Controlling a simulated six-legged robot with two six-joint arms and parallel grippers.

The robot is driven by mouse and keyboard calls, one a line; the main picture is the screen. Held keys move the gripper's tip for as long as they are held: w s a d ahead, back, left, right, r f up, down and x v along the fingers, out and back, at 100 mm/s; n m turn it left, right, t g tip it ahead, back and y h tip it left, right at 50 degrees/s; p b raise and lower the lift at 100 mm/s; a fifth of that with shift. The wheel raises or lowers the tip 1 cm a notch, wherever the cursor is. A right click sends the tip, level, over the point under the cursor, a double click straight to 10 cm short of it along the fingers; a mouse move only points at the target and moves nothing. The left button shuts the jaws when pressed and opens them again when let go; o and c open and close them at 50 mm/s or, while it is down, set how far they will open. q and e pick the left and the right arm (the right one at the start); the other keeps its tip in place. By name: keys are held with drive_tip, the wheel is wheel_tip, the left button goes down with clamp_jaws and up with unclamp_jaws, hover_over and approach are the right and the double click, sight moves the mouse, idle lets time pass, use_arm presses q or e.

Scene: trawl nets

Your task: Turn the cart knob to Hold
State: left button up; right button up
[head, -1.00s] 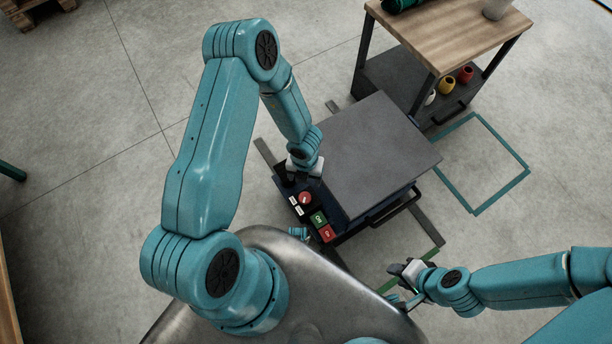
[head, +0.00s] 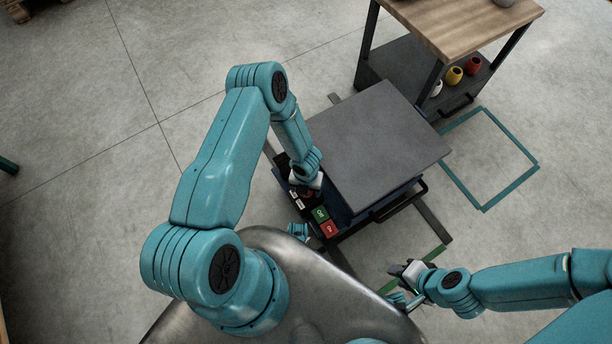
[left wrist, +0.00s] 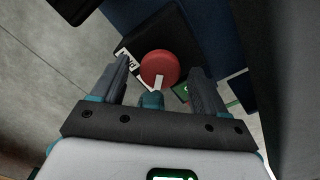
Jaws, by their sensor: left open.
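The dark grey cart (head: 375,140) stands in front of me with a control panel on its near left end. The red round knob (left wrist: 158,64) with a white pointer mark shows in the left wrist view, the mark toward the gripper. My left gripper (left wrist: 161,75) is open, its fingers on either side of the knob; contact cannot be told. In the head view my left gripper (head: 303,190) covers most of the knob. White labels (head: 295,199), a green button (head: 320,213) and a red button (head: 328,228) are beside it. My right gripper (head: 404,272) is below right of the cart, its jaws unclear.
A wood-topped table (head: 455,28) with a lower shelf stands behind the cart, holding yellow (head: 454,75), red (head: 474,64) and white (head: 436,88) items. A teal outline (head: 482,208) marks empty floor at right.

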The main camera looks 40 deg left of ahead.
use_arm(q)
drive_tip(key=shift+f, duration=0.15)
drive_tip(key=c, duration=1.1)
drive_tip(key=shift+o, duration=0.2)
drive_tip(key=shift+m, duration=0.3)
drive_tip(key=m, duration=0.9)
drive_tip(key=shift+b, duration=0.3)
drive_tip(key=m, duration=0.4)
drive_tip(key=shift+m, duration=2.4)
